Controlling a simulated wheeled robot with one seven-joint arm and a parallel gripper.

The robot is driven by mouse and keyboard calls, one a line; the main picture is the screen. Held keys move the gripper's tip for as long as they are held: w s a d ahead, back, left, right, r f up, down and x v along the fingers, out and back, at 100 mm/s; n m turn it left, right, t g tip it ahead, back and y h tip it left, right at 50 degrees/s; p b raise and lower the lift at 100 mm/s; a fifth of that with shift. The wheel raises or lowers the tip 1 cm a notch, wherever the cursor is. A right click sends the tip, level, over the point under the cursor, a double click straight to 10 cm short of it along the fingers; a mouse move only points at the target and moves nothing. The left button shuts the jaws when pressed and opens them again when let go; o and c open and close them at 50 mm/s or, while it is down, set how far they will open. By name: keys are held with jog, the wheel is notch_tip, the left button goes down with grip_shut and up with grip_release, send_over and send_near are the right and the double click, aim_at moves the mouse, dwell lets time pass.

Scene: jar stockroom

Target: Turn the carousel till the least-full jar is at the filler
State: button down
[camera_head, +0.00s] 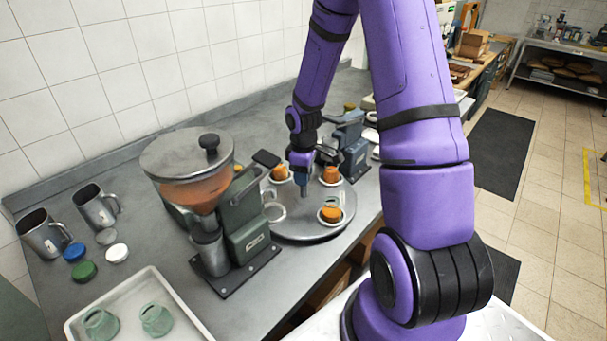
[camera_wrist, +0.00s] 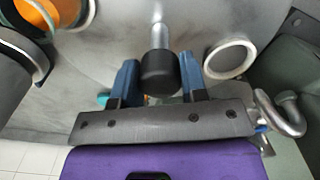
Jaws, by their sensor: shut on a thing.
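The carousel (camera_head: 300,231) is a round grey turntable on the counter, and its grey surface fills much of the wrist view (camera_wrist: 110,35). Jars with orange contents stand in white rings: one back left (camera_head: 281,173), one back right (camera_head: 330,175), one front right (camera_head: 331,214). Their fill levels are hard to compare. A left ring (camera_head: 274,212) looks empty. The filler (camera_head: 188,190), with its lidded orange hopper, stands left of the carousel. My gripper (camera_head: 303,178) reaches down over the carousel. Its blue fingers (camera_wrist: 160,82) are shut on a black-capped metal post (camera_wrist: 160,70).
Metal mugs (camera_head: 97,206) and loose lids (camera_head: 84,271) lie left of the filler. A white tray (camera_head: 190,310) with two green jars is at the front left. A blue-grey device (camera_head: 350,145) stands behind the carousel. Bare counter shows at the front.

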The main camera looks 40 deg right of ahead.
jog(key=shift+m, duration=8.2)
jog(key=c, duration=0.7)
grip_release()
jog(key=shift+o, duration=0.2)
jog(key=shift+r, duration=0.15)
